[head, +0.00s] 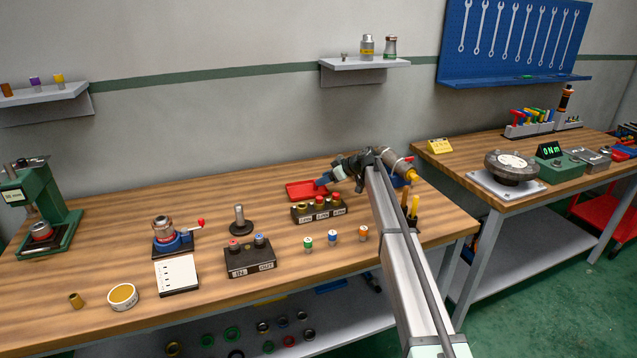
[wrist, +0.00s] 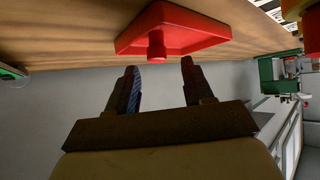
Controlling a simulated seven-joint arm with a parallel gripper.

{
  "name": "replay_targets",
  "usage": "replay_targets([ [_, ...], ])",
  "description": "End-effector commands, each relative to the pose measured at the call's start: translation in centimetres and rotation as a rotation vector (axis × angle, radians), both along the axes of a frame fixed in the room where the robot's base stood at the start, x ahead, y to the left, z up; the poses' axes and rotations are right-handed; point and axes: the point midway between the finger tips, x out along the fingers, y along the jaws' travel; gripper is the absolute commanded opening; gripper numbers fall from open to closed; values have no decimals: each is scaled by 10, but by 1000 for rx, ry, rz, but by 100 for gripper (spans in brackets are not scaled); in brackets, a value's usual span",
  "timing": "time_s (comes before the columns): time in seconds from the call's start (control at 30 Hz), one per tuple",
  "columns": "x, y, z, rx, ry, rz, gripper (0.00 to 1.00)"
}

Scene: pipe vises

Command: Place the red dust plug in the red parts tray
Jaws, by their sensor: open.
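The red parts tray (head: 300,191) lies at the back of the wooden bench, left of my gripper (head: 323,182). In the wrist view the tray (wrist: 190,33) is just beyond my fingertips (wrist: 160,68). A short red cylinder, apparently the red dust plug (wrist: 156,47), shows against the tray's near side, in line with the gap between my fingers. It stands apart from both fingers. I cannot tell whether it rests in the tray or is in front of it. My fingers are spread with nothing between them.
A black block with several capped fittings (head: 319,211) stands just in front of the tray. A clamped pipe with a yellow end (head: 410,176) is to the right, partly behind my arm.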

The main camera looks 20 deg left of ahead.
Motion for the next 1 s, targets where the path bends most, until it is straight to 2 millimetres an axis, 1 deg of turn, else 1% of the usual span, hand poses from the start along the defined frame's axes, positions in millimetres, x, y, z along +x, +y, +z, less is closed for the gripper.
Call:
replay_targets([
  [0.03,-2,-10,6,0,0,-1,51],
  [0.1,-2,-21,14,0,0,-1,51],
  [0.3,-3,-45,31,0,-1,-1,51],
  [0.4,-3,-52,37,0,0,-1,51],
  [0.6,-4,-58,41,0,1,1,51],
  [0.9,-3,-59,42,0,1,-1,51],
  [0.97,-1,-63,43,2,-1,-7,51],
  [1.0,3,-69,45,6,-5,-15,51],
])
